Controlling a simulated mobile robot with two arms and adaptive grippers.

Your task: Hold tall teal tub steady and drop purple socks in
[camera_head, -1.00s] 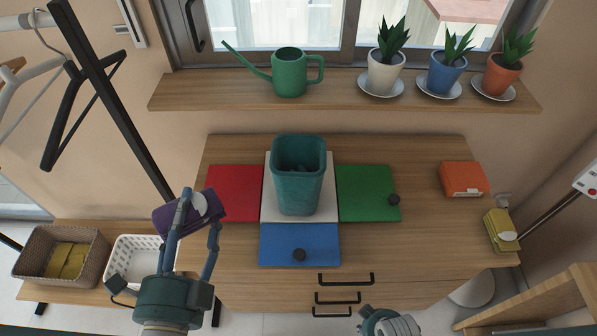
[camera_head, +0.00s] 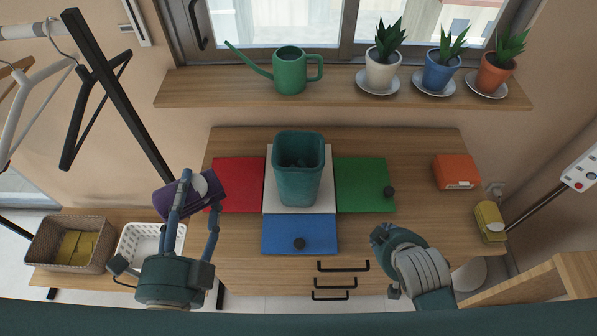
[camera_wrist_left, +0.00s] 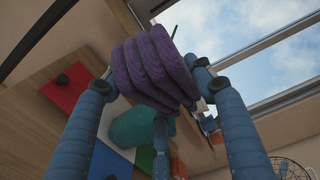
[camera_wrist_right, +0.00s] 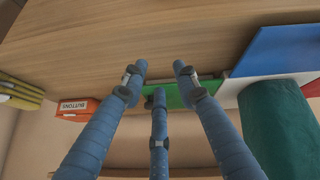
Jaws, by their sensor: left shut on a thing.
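The tall teal tub (camera_head: 298,186) stands upright on a white square on the table; dark shapes show inside it, too dim to name. In the left wrist view the tub (camera_wrist_left: 140,126) is partly behind the socks. My left gripper (camera_head: 200,192) is shut on the purple socks (camera_head: 168,201), a folded bundle, held up left of the tub. My right gripper (camera_wrist_right: 160,75) is open and empty, with fingers apart. In the head view it is right of and nearer than the tub; its fingertips are hidden there.
Red (camera_head: 238,183), green (camera_head: 362,185) and blue (camera_head: 285,235) panels with dark knobs surround the tub. An orange box (camera_head: 456,171) and yellow item (camera_head: 489,222) lie at the right. A white basket (camera_head: 140,245) and woven basket (camera_head: 98,256) stand left. A shelf (camera_head: 345,98) runs behind.

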